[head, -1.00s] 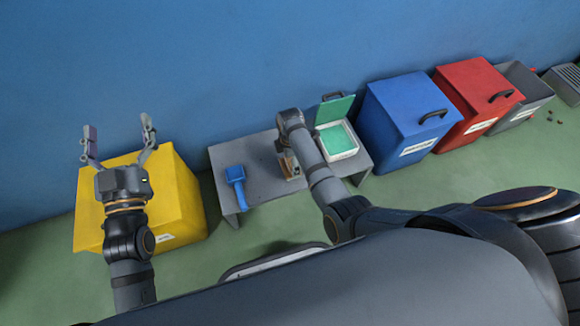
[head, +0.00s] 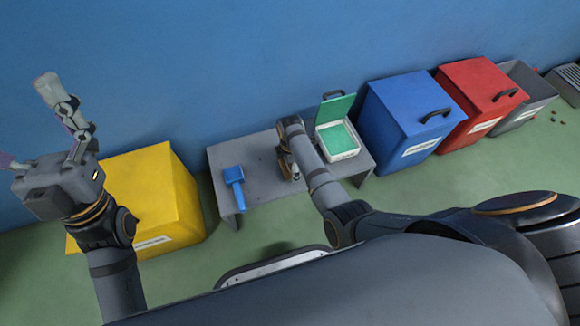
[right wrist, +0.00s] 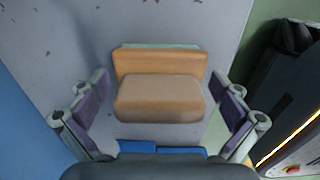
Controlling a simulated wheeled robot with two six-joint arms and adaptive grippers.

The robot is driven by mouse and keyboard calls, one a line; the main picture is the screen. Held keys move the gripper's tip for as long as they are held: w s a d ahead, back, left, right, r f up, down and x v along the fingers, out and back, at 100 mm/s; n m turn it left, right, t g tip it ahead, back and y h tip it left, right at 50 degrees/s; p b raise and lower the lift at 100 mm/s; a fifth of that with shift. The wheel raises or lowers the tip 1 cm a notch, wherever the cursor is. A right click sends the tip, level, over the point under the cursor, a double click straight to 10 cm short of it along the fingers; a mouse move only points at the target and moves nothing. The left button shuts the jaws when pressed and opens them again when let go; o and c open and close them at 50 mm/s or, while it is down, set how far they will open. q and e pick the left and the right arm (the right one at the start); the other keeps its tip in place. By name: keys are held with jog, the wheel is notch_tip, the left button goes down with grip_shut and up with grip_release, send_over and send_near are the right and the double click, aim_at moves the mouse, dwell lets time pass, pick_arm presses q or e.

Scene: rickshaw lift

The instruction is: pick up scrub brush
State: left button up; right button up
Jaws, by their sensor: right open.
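The wooden block that I take to be the scrub brush (right wrist: 160,88) lies on the grey table, tan and brown with a thin pale-green edge along its far side. In the right wrist view it sits between the spread fingers of my right gripper (right wrist: 162,108), which is open, with a gap on each side. In the head view my right gripper (head: 289,166) is low over the table and mostly hides the brush. My left gripper (head: 26,125) is raised at the far left, its fingers spread and nothing seen between them.
The grey table (head: 262,190) also bears a blue handled tool (head: 234,180) at left and an open white-and-green case (head: 338,140) at right. A yellow box (head: 165,195) stands left; blue (head: 400,125) and red (head: 478,95) bins stand right. A blue edge (right wrist: 160,150) shows below the brush.

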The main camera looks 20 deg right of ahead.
jog(key=shift+c, duration=0.4)
jog(key=c, duration=1)
jog(key=shift+c, duration=0.2)
